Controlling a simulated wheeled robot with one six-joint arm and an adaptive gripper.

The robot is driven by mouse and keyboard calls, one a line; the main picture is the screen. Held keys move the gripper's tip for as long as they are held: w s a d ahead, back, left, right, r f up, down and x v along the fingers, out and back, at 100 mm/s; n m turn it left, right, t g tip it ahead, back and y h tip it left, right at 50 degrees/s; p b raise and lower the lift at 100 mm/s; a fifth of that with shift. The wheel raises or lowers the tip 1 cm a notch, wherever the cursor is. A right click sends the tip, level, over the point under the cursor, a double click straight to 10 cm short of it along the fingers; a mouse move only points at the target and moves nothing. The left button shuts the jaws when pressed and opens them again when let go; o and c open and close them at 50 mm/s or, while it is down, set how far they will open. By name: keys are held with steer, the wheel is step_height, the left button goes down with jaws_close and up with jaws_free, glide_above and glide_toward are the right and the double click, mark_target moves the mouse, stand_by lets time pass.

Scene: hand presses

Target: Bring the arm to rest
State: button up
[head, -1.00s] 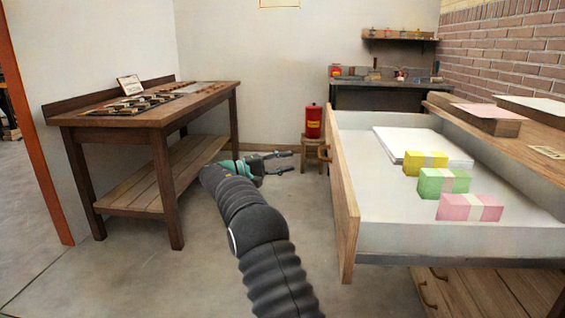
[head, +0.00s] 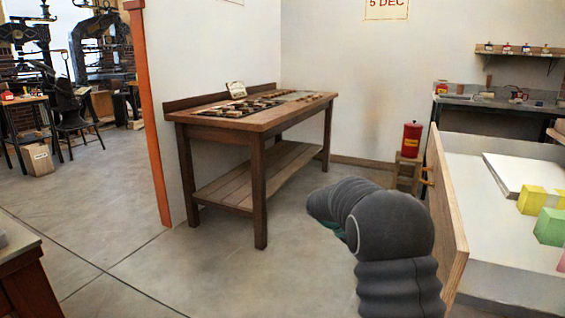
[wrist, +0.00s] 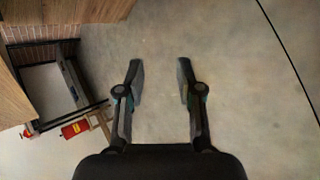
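My arm shows in the head view as a dark grey ribbed link, bent over in front of the open drawer. In that view my gripper is hidden behind the arm, apart from a sliver of teal. In the wrist view my gripper (wrist: 160,80) is open, its two fingers well apart with nothing between them. Bare concrete floor lies beyond the fingertips.
An open drawer (head: 449,215) with paper and coloured bundles is close at my right. A wooden table (head: 257,125) with tools stands at the middle. A red can (head: 411,140) sits on a stool. Open floor (head: 130,240) lies at the left, past an orange post (head: 151,120).

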steer(key=s+a+r+m+t+y, duration=0.1)
steer(key=s+a+r+y, duration=0.2)
steer(key=s, duration=0.9)
steer(key=s+a+r+m+t+y, duration=0.2)
steer(key=s+a+r+y, duration=0.1)
steer(key=s, duration=1)
steer(key=s+a+r+m+t+y, duration=0.1)
steer(key=s+a+r+t+y, duration=0.1)
steer(key=s, duration=1.1)
steer(key=shift+a+r+y, duration=0.5)
steer(key=shift+a+r, duration=0.2)
steer(key=shift+a, duration=0.3)
